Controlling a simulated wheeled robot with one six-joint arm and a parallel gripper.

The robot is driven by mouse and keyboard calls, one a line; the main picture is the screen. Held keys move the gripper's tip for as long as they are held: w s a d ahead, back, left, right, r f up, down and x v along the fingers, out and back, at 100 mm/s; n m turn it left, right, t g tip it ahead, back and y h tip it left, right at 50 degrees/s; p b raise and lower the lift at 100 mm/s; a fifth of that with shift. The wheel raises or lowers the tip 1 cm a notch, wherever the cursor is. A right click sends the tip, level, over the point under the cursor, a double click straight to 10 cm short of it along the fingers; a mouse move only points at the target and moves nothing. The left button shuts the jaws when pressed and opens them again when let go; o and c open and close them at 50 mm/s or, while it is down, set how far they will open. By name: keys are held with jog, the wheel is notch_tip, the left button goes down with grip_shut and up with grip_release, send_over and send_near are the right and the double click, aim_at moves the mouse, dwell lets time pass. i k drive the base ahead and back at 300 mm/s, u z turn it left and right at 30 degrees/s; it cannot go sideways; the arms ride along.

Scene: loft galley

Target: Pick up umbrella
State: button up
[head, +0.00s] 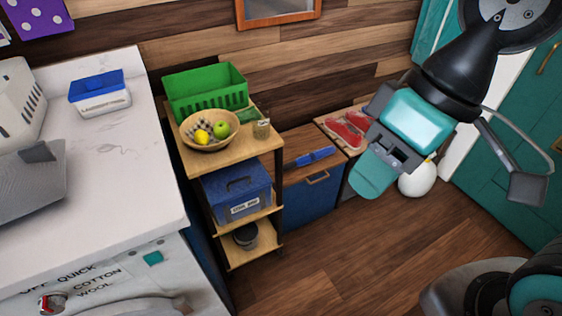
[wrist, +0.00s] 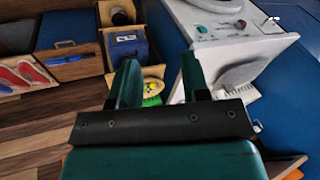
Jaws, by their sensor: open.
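A slim blue object (head: 314,157), which looks like a folded umbrella, lies on top of a low wooden cabinet with a blue front, right of the shelf unit. My gripper (head: 385,165) is at the upper right of the head view, right of the blue object in the picture and apart from it. In the wrist view my gripper (wrist: 159,62) shows two teal fingers spread apart with nothing held between them.
The wooden shelf unit (head: 270,141) holds a green crate (head: 205,91), a fruit basket (head: 207,144), a jar and a blue box (head: 236,190). Red shoes (head: 347,130) lie beside the cabinet. A white counter (head: 120,170) is at left. The wooden floor (head: 330,255) in front is clear.

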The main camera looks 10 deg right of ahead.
aim_at(314, 156)
jog(key=i, duration=0.95)
